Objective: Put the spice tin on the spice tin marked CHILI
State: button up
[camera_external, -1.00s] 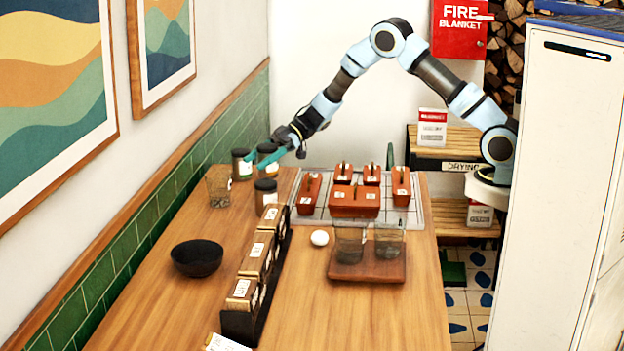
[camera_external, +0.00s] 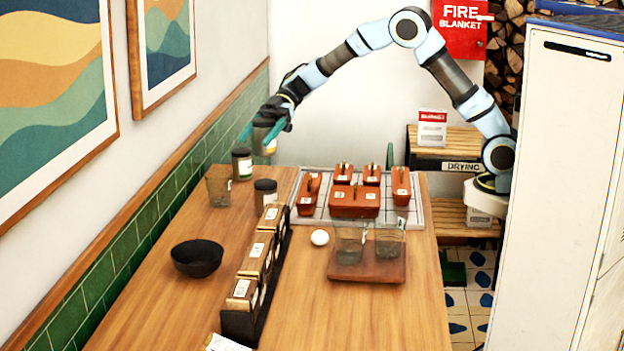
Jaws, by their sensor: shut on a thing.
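A second dark-lidded spice tin (camera_external: 242,165) stands on the table just left of and below the held one, near the tiled wall. A third spice tin (camera_external: 265,194) stands nearer the camera, by the end of the row of boxes. The lettering on the tins is too small to read, so I cannot tell which is marked CHILI.
A glass (camera_external: 219,189) stands left of the front tin. A black rack of small boxes (camera_external: 256,256), a dark bowl (camera_external: 197,258), an egg (camera_external: 319,237), terracotta pots (camera_external: 354,203) and a wooden board with glasses (camera_external: 367,269) occupy the table. The front right is clear.

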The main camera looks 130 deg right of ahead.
jog(key=shift+f+p, duration=0.6)
jog(key=shift+f, duration=3.2)
jog(key=shift+f, duration=0.1)
jog(key=o, duration=1.4)
jog(key=b+v, duration=0.2)
jog(key=v, duration=1)
